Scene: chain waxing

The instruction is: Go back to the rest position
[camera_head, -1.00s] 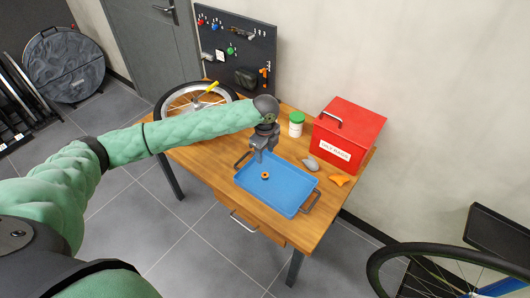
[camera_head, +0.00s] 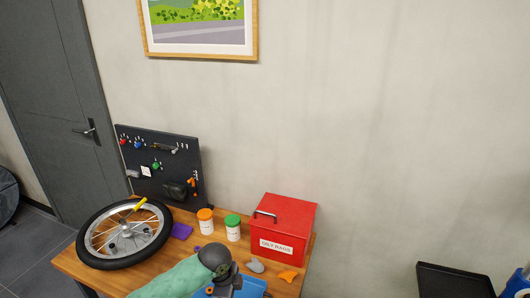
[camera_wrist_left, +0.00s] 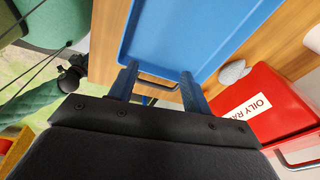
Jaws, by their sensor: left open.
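My left arm, in a green sleeve, reaches in at the bottom of the head view, with its dark wrist over the workbench and the blue tray (camera_head: 254,288). Most of the tray is below that picture's edge. In the left wrist view my left gripper (camera_wrist_left: 160,69) has its two fingers apart, with nothing between them. The blue tray (camera_wrist_left: 180,30) lies beyond the fingertips, its near handle showing between the fingers. My right gripper is in neither view.
On the wooden bench (camera_head: 120,278) stand a red oily-rags box (camera_head: 285,228), an orange-lidded jar (camera_head: 205,222), a green-lidded jar (camera_head: 233,228) and a bicycle wheel (camera_head: 125,234). A grey lump (camera_head: 255,266) and orange piece (camera_head: 288,275) lie near the box. A black pegboard (camera_head: 160,165) stands behind.

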